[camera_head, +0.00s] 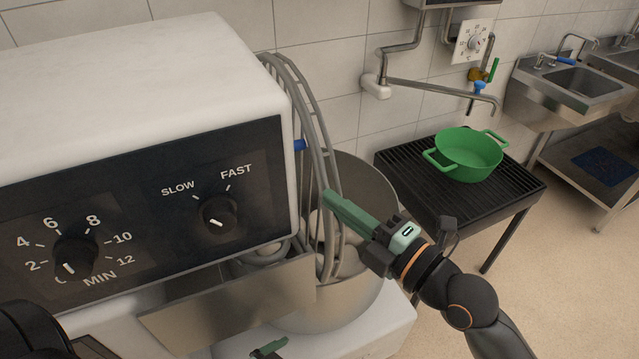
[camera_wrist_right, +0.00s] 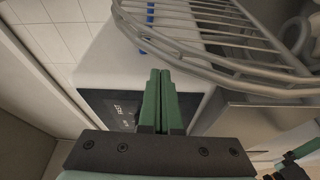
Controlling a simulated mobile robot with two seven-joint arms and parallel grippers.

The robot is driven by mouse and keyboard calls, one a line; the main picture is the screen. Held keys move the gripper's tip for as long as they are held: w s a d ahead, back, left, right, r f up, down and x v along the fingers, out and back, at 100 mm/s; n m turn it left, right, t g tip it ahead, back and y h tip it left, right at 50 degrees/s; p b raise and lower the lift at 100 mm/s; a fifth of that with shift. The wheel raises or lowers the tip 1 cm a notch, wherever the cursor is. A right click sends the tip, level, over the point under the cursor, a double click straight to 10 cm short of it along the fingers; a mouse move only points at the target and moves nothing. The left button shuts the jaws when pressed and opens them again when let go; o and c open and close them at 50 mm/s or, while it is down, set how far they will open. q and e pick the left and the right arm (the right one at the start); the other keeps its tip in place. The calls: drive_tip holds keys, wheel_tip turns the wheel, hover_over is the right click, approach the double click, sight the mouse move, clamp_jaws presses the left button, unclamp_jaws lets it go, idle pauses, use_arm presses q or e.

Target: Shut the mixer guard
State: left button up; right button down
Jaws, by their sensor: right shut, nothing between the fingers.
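The mixer guard (camera_head: 325,135) is a curved grey wire cage beside the right end of the white mixer head (camera_head: 140,75). It stands upright over the left part of the steel bowl (camera_head: 370,200), whose right part shows uncovered. My right gripper (camera_head: 330,197) is shut and empty, its green fingertips at the guard's bars; I cannot tell if they touch. In the right wrist view the guard (camera_wrist_right: 225,45) arcs above and right of the shut fingers. My left gripper (camera_head: 268,347) shows only as a green tip at the bottom edge; its jaws are unclear.
The mixer's dark panel (camera_head: 140,215) has two knobs, and a blue part (camera_head: 300,145) shows behind the guard. A green pot (camera_head: 468,155) stands on a black slatted stand (camera_head: 405,165) to the right. A pot-filler tap (camera_head: 440,90) and sinks (camera_head: 580,85) are beyond.

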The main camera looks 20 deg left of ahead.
drive_tip(key=shift+p+x, duration=0.3)
drive_tip(key=shift+x, duration=1.8)
drive_tip(key=shift+w+f, duration=0.1)
